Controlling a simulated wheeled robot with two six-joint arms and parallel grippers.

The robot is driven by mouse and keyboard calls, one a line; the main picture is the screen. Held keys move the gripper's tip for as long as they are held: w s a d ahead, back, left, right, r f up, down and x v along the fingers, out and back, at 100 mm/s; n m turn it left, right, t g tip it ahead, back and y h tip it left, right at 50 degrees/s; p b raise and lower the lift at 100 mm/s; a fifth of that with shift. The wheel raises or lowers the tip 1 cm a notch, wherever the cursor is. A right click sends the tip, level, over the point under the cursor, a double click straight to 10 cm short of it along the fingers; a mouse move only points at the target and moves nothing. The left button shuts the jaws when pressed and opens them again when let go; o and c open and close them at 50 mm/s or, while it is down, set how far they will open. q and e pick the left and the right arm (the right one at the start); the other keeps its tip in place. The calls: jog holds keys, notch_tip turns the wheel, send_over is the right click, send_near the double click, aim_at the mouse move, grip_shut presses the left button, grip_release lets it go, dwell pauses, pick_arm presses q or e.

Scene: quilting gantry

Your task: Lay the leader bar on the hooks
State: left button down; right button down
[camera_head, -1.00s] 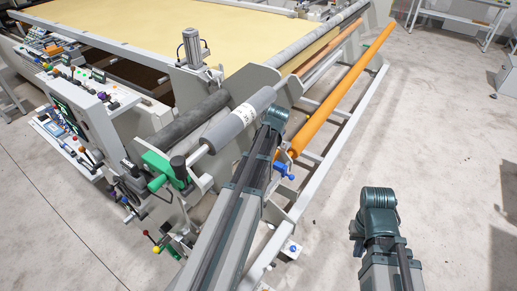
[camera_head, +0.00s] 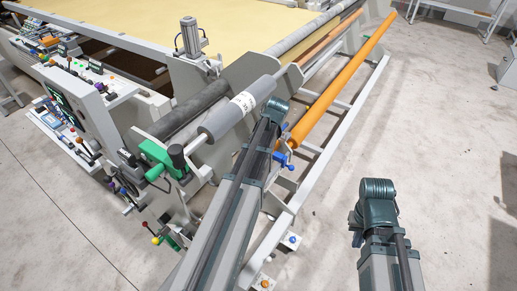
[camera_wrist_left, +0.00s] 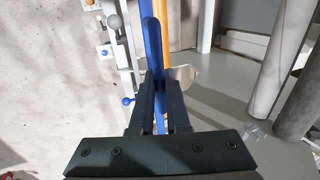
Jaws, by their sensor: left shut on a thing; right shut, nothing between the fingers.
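The long orange bar (camera_head: 345,80), which I take to be the leader bar, runs along the near right side of the machine. Its near end sits by a blue part (camera_head: 283,161) beside my left arm. In the left wrist view my left gripper (camera_wrist_left: 159,95) is shut on a long blue piece (camera_wrist_left: 152,45), with the orange bar (camera_wrist_left: 159,18) just behind it. My left fingers are hidden behind my arm in the head view. I cannot make out the hooks clearly. My right gripper (camera_head: 355,222) is shut and empty over bare floor, apart from the machine.
A grey roller (camera_head: 236,110) with a white label and a green clamp (camera_head: 158,158) lie left of my left arm. The low pale rail (camera_head: 330,140) runs beside the orange bar. A control panel (camera_head: 75,110) stands at left.

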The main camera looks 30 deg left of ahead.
pick_arm(q)
jog(key=shift+f+b, duration=2.55)
jog(key=shift+f, duration=0.3)
jog(key=shift+s, duration=0.1)
jog(key=c, duration=0.8)
grip_release()
jog(key=shift+c, duration=0.2)
jog(key=p+v, duration=1.3)
jog(key=shift+d+r, duration=0.1)
jog(key=shift+r, duration=0.25)
